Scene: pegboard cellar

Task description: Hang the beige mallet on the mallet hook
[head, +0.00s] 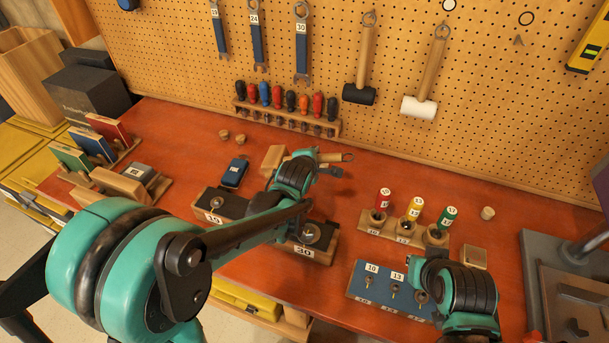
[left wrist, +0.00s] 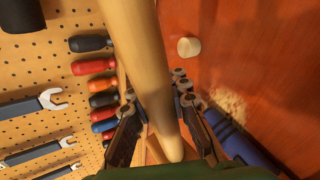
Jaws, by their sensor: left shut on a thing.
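The beige mallet has a block-like beige head (head: 274,158) and a pale wooden handle with a metal ring at its end. My left gripper (head: 326,169) is shut on the handle, just above the bench. In the left wrist view the handle (left wrist: 142,50) runs between the two fingers of the gripper (left wrist: 157,93). On the pegboard, a small empty hook (head: 518,40) sits under a beige round marker (head: 525,18) at upper right. My right gripper (head: 458,285) is low at right, seen from above; its fingers are hidden.
A black mallet (head: 360,93) and a white mallet (head: 419,106) hang left of the empty hook. A screwdriver rack (head: 288,122) runs along the back of the bench. Numbered blocks and a coloured socket holder (head: 405,232) stand on the bench. A yellow level (head: 592,40) hangs far right.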

